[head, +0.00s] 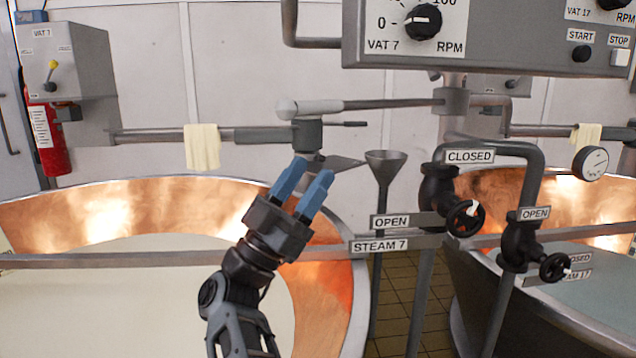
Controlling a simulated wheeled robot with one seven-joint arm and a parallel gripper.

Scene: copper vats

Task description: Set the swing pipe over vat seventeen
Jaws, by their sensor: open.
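A grey pipe (395,103) runs level from a collar (452,101) on the central post, ending at left in a pale sleeve (315,107) with a rounded tip. A short bent pipe (491,100) leaves the collar to the right and turns down towards vat seventeen's side. I take these as the swing pipe; which end is the outlet I cannot tell. Vat seventeen (490,187), copper inside, stands at right, partly hidden by valves and pipes. My gripper (311,169) is open and empty, fingers pointing up, below the pale sleeve in the picture and apparently apart from it.
Vat 7 (190,206) holds pale liquid at left, crossed by a rail (130,260). A beam with a cloth (202,147) and a drive block (307,135) sits above it. A funnel (386,160), valves (437,185) and a control panel (500,50) crowd the centre and right.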

